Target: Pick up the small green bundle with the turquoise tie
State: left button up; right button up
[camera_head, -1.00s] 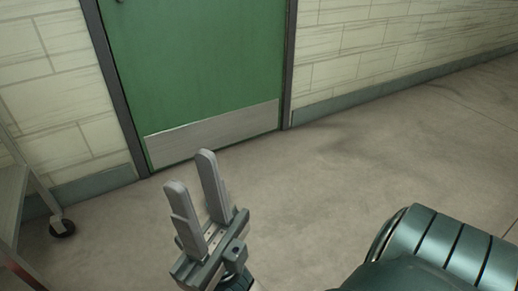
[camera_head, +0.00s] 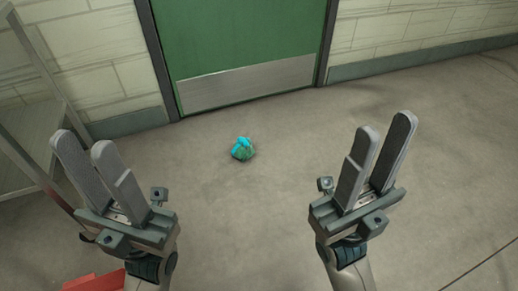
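The small green bundle with the turquoise tie (camera_head: 243,149) lies on the floor in front of the green door, near the middle of the head view. My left gripper (camera_head: 88,149) is at the left, its two fingers apart and nothing between them. My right gripper (camera_head: 383,139) is at the right, also with its fingers apart and empty. The bundle lies on the floor between and beyond the two grippers, touched by neither.
A green door (camera_head: 240,40) with a metal kick plate (camera_head: 250,82) stands in the pale brick wall behind the bundle. A metal rack (camera_head: 40,130) is at the left. A red object (camera_head: 95,282) shows at the bottom left. The floor (camera_head: 290,200) around the bundle is clear.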

aim_at(242, 150)
jog(key=i+z, duration=0.2)
jog(key=i, duration=0.3)
jog(key=i+j+z, duration=0.1)
jog(key=i+z, duration=0.15)
jog(key=i, duration=0.2)
jog(key=i+j, duration=0.1)
jog(key=j, duration=0.15)
jog(key=i+j+z, duration=0.15)
jog(key=k+j, duration=0.05)
